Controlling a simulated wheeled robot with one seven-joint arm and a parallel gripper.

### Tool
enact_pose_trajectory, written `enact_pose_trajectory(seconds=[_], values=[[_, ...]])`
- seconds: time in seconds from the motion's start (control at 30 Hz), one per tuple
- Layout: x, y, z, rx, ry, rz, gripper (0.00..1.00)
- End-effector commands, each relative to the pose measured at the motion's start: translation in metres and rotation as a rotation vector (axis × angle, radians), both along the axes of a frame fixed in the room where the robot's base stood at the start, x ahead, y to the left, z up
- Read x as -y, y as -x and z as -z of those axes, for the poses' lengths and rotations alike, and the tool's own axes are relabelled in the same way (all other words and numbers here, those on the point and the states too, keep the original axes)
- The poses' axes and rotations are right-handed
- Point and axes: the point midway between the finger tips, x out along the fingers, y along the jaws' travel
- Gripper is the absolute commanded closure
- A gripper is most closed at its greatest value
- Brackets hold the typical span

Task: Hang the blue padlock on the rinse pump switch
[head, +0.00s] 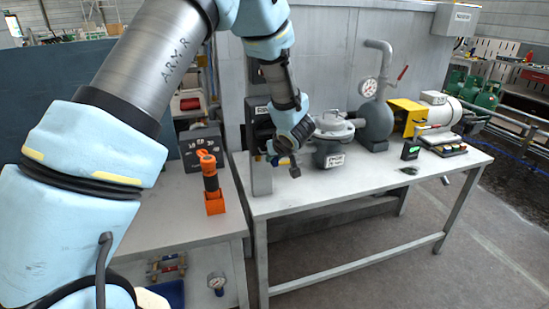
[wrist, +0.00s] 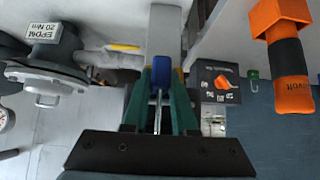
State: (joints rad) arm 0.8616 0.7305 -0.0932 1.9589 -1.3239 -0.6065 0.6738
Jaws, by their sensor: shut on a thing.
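My gripper (wrist: 161,88) is shut on the blue padlock (wrist: 161,77), seen between the green fingers in the wrist view. Its metal shackle (wrist: 158,112) extends toward the dark palm. In the head view my gripper (head: 285,164) hangs in front of the grey post at the near left end of the bench. A grey panel with an orange rotary knob (wrist: 224,83) is just right of the fingers in the wrist view, apart from the padlock. Its labels are too small to read, so I cannot tell whether it is the rinse pump switch.
An orange and black tool (head: 211,183) stands on the left table by a dark box (head: 201,148). The bench (head: 350,186) carries a flanged valve (head: 331,140), a grey pump body (head: 376,122) and a yellow-guarded motor (head: 409,115). The bench front is mostly clear.

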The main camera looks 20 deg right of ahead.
Motion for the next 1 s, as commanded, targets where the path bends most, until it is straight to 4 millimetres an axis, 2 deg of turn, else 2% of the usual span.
enact_pose_trajectory(seconds=[0.5, 1.0], values=[[0.0, 0.0, 0.001, 0.0, 0.0, 0.0, 1.0], [0.0, 0.0, 0.014, 0.0, 0.0, 0.0, 1.0]])
